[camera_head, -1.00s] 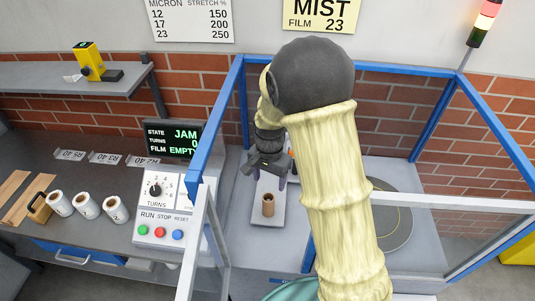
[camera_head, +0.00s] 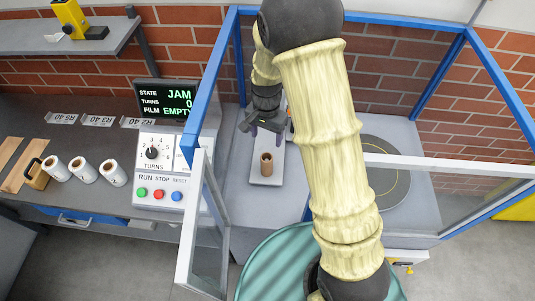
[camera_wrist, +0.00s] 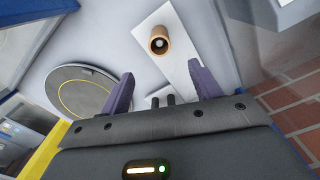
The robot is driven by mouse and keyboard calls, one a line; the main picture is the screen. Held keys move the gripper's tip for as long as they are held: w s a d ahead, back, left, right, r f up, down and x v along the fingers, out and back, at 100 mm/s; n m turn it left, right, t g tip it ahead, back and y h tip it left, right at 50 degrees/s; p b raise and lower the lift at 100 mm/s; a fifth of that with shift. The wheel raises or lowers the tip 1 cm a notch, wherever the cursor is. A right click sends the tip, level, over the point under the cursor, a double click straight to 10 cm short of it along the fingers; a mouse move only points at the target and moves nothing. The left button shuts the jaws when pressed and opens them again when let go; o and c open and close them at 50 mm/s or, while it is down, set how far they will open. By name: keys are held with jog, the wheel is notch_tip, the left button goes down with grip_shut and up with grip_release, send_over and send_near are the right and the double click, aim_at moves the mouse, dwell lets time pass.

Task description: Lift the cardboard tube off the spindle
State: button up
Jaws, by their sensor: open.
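The brown cardboard tube (camera_head: 266,164) stands upright on the pale plate (camera_head: 262,183) inside the blue-framed enclosure. In the wrist view the tube (camera_wrist: 159,36) shows from above, with the light spindle end (camera_wrist: 159,43) inside its bore. My gripper (camera_head: 268,130) is behind and above the tube in the head view. In the wrist view my gripper (camera_wrist: 163,86) has its two purple fingers spread apart with nothing between them. The tube lies beyond the fingertips, apart from them.
A round turntable (camera_head: 376,172) sits right of the plate. Blue posts (camera_head: 212,70) and an open clear door (camera_head: 208,225) bound the enclosure. A control box (camera_head: 158,170) and several white film rolls (camera_head: 83,169) stand left. The screen (camera_head: 166,101) reads JAM, FILM EMPTY.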

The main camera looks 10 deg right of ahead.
aim_at(267, 160)
notch_tip(267, 160, down, 14)
jog(key=p, duration=0.3)
jog(key=shift+s+f, duration=0.1)
jog(key=shift+f, duration=0.25)
jog(key=shift+c, duration=0.2)
jog(key=c, duration=1)
jog(key=shift+r+p, duration=3.25)
jog(key=shift+r, duration=1.8)
